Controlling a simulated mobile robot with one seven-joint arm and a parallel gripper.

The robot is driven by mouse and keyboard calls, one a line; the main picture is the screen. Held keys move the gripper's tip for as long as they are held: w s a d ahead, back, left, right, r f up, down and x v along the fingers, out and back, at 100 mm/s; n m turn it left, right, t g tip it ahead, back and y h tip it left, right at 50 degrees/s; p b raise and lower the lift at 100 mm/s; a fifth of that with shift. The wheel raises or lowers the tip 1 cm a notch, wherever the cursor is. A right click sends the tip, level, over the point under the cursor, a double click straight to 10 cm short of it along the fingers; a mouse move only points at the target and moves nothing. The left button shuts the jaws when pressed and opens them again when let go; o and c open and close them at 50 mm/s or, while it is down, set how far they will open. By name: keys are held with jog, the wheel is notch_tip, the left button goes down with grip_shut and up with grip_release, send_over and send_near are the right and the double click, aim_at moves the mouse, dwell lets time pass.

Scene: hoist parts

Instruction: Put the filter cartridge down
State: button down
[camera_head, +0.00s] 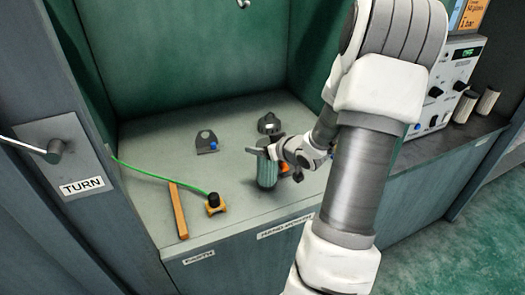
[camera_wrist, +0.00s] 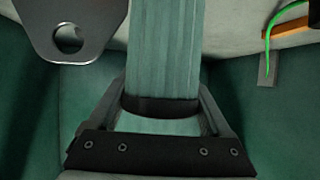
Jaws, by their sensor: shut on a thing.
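The filter cartridge (camera_head: 267,174) is a green, ribbed cylinder with a dark end band, upright over the right part of the bench surface in the head view. My gripper (camera_head: 268,151) is shut on it near its upper end. In the wrist view the cartridge (camera_wrist: 165,55) runs between the two fingers of my gripper (camera_wrist: 163,108). I cannot tell whether its lower end touches the bench.
On the bench (camera_head: 240,200) are a grey bracket (camera_head: 206,142), a dark domed part (camera_head: 268,123), an orange bar (camera_head: 178,210) and a yellow-black clamp (camera_head: 214,203) on a green cable. An orange part (camera_head: 284,168) is partly hidden behind my gripper. The bench's middle is clear.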

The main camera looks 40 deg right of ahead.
jog(key=shift+f, duration=0.4)
jog(key=shift+f, duration=0.1)
jog(key=shift+c, duration=1)
grip_release()
jog(key=shift+f, duration=0.1)
jog(key=shift+o, duration=1)
